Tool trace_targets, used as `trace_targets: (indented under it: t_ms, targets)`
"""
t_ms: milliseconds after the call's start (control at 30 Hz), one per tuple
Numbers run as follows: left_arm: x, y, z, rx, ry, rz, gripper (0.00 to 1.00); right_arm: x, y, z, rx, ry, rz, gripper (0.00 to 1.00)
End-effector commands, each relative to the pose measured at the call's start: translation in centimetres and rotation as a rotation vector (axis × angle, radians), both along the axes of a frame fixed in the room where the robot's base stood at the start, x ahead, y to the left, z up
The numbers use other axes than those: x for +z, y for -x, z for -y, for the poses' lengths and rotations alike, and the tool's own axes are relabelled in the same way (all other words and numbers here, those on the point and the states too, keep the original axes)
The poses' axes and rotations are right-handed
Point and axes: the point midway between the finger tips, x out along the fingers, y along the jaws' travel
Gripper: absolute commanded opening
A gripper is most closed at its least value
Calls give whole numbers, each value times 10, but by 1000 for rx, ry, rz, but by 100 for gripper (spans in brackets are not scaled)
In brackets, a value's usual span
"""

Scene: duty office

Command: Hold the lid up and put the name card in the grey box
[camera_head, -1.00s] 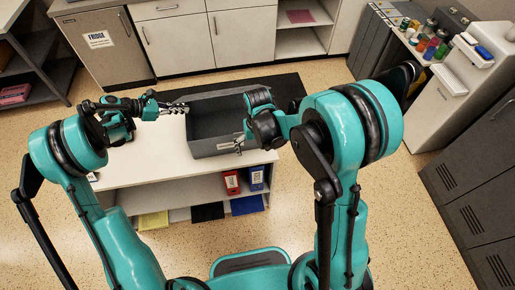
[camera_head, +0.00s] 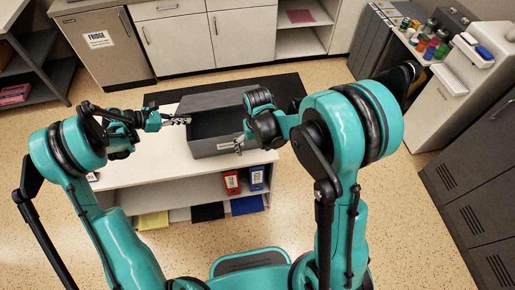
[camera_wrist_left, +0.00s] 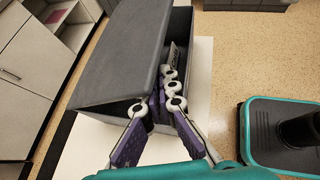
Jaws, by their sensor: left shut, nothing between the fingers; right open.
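My left gripper (camera_head: 184,120) is shut and empty at the box's left end, by the lid's edge. In the left wrist view its fingers (camera_wrist_left: 168,90) reach the gap beside the lid (camera_wrist_left: 120,50). My right gripper (camera_head: 239,143) is open at the box's front right.
The white table (camera_head: 150,172) has bare top left of the box. Red and blue binders (camera_head: 232,182) stand on its shelf below. Cabinets (camera_head: 180,42) line the back, and a side counter with colourful jars (camera_head: 428,48) is at the right. Dark lockers (camera_head: 470,185) stand at far right.

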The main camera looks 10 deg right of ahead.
Motion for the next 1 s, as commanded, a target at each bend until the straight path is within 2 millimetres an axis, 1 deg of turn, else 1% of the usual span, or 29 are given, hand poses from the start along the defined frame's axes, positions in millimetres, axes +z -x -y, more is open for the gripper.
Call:
trace_targets:
  t_ms: [267, 633, 1000]
  targets:
    - [-4, 2, 0, 0, 0, 0, 0, 0, 0, 0, 0, 0, 0, 100]
    - [-30, 17, 0, 0, 1, 0, 0, 0, 0, 0, 0, 0, 0, 100]
    - [-33, 18, 0, 0, 0, 0, 0, 0, 0, 0, 0, 0, 0, 100]
